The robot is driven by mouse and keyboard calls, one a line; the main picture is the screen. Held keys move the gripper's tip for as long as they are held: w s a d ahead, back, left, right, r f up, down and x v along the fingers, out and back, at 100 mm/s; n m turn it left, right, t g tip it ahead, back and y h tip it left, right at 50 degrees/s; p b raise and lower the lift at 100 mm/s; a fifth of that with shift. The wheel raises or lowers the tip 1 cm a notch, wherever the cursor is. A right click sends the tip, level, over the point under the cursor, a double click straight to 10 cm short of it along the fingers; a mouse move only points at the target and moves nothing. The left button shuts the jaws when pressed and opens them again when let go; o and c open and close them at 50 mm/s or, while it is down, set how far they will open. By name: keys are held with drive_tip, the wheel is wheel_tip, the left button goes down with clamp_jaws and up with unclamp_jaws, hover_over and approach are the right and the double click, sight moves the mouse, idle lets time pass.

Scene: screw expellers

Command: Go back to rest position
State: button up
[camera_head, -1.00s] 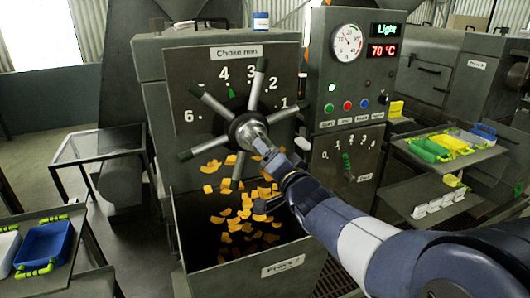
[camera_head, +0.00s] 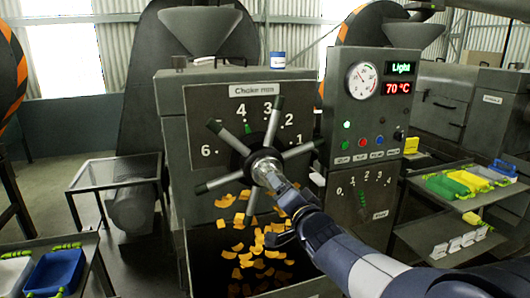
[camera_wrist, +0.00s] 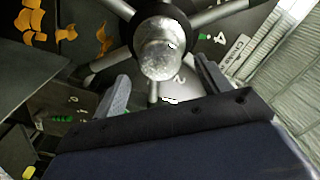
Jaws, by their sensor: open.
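My gripper (camera_wrist: 163,85) is open in the wrist view, with one finger on each side and nothing between the fingertips. The silver round hub (camera_wrist: 160,50) of the choke handwheel is just ahead of the fingers; I cannot tell whether they touch it. In the head view my arm reaches in from the lower right, and its end lies close to the handwheel (camera_head: 262,160). The handwheel has several spokes with dark green grips and sits on the "Choke mm" panel (camera_head: 205,100). A green mark (camera_head: 248,128) shows below the 4.
Orange pieces (camera_head: 258,240) fall into the dark bin below the wheel. A control panel (camera_head: 362,120) with a gauge, "Light" and "70 °C" displays stands right. Trays (camera_head: 455,182) are farther right; a blue tray (camera_head: 55,270) is lower left. Floor shows at left.

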drive_tip(key=p+x, duration=0.1)
drive_tip(key=x, duration=0.6)
drive_tip(key=shift+w+a+p, duration=0.1)
drive_tip(key=shift+w+p, duration=0.1)
drive_tip(key=shift+p, duration=0.1)
drive_tip(key=shift+s, duration=0.15)
